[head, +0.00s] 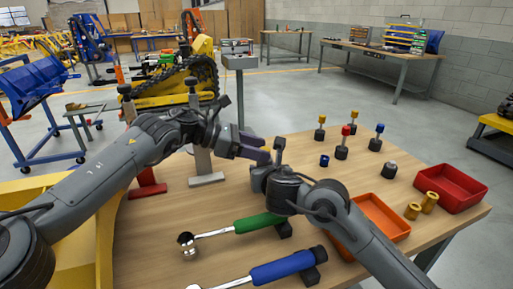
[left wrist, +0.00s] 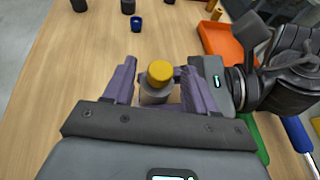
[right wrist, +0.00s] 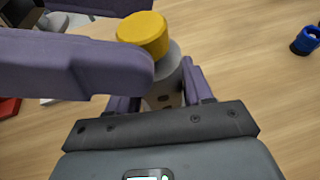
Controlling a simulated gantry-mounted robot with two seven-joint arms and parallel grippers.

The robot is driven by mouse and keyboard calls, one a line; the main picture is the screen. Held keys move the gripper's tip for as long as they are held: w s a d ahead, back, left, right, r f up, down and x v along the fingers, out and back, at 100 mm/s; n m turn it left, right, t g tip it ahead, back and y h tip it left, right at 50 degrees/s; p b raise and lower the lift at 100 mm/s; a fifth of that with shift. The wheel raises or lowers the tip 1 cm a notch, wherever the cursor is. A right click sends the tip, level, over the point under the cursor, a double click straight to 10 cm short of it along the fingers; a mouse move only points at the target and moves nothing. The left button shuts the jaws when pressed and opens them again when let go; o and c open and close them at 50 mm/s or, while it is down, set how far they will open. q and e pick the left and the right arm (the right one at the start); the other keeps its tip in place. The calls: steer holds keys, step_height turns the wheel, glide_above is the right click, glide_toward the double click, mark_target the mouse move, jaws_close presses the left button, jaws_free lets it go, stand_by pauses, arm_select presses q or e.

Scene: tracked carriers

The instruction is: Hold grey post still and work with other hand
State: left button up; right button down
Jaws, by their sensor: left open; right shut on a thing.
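The grey post (right wrist: 172,88) is upright with a yellow cap (right wrist: 143,33) on top; holes show in its side. My right gripper (right wrist: 163,92) is shut on the post, one finger on each side. In the left wrist view, the grey post (left wrist: 156,94) and its cap show between the spread purple fingers of my left gripper (left wrist: 158,74), which is open. A left finger crosses in front of the cap's lower edge in the right wrist view. In the head view, my left gripper (head: 249,148) meets my right wrist, and the post is hidden.
A green-handled wrench (head: 258,223) and a blue-handled one (head: 284,267) lie in front. An orange tray (head: 402,233), a red tray (head: 481,187) and brass parts (head: 413,211) are at right. Several capped dark pieces (head: 342,152) and a blue ring (head: 324,160) stand behind.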

arm_select(q)
steer(key=v, duration=1.2)
stand_by(0.3)
steer(key=shift+s+d+n+t+y, duration=2.1)
steer(key=shift+s+d+n+t, duration=0.8)
steer(key=shift+n+t, duration=0.85)
steer(key=x, duration=1)
steer(key=shift+w+f, duration=0.1)
steer(key=shift+f, duration=0.3)
